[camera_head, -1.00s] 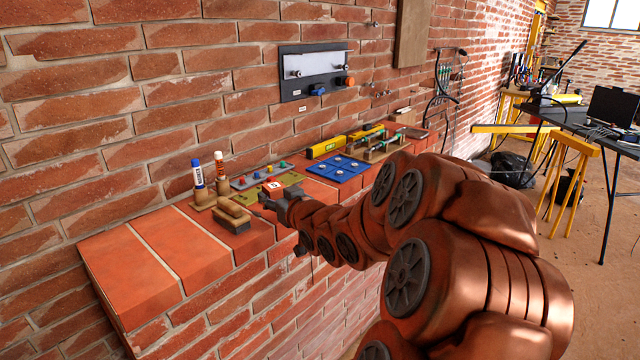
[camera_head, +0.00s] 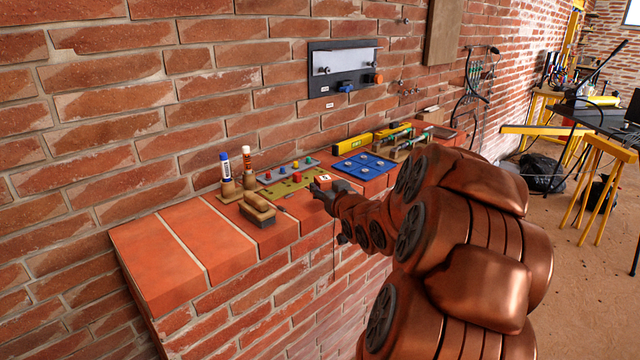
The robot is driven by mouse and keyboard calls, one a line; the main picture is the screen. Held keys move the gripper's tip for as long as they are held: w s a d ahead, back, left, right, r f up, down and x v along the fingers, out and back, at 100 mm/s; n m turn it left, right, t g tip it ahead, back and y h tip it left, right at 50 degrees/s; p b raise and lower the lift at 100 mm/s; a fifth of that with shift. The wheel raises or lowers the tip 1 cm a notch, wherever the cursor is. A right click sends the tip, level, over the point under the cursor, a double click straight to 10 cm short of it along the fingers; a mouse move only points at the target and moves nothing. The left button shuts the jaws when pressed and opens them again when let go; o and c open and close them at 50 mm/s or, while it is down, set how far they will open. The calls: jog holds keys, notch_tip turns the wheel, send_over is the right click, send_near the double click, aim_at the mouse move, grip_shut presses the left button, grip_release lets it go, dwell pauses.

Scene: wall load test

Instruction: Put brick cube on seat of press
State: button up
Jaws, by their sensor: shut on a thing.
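My gripper (camera_head: 321,187) is shut on a small block with a white, marked face (camera_head: 323,179), which I take for the brick cube. It is over the brick ledge, just right of the olive-green board (camera_head: 286,188); the fingers are small and partly hidden by my arm. I cannot tell for sure which thing is the press or see its seat. A wooden and metal fixture (camera_head: 408,148) stands farther along the ledge, beyond the blue tray. A dark wall panel with a pale plate (camera_head: 345,65) and blue and orange knobs hangs above.
A blue tray (camera_head: 364,166) and a yellow level (camera_head: 352,143) lie behind my gripper. The ledge's left end is clear.

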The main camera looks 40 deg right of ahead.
jog(key=x, duration=0.3)
jog(key=d+x, duration=0.1)
jog(key=x, duration=0.2)
jog(key=p+x, duration=0.1)
jog(key=x, duration=0.2)
jog(key=shift+s+d+r, duration=0.25)
jog(key=shift+s+d, duration=0.1)
jog(key=shift+d, duration=0.05)
jog(key=shift+f, duration=1.8)
jog(key=shift+f, duration=0.15)
jog(key=o, duration=1.3)
jog(key=shift+c, duration=0.2)
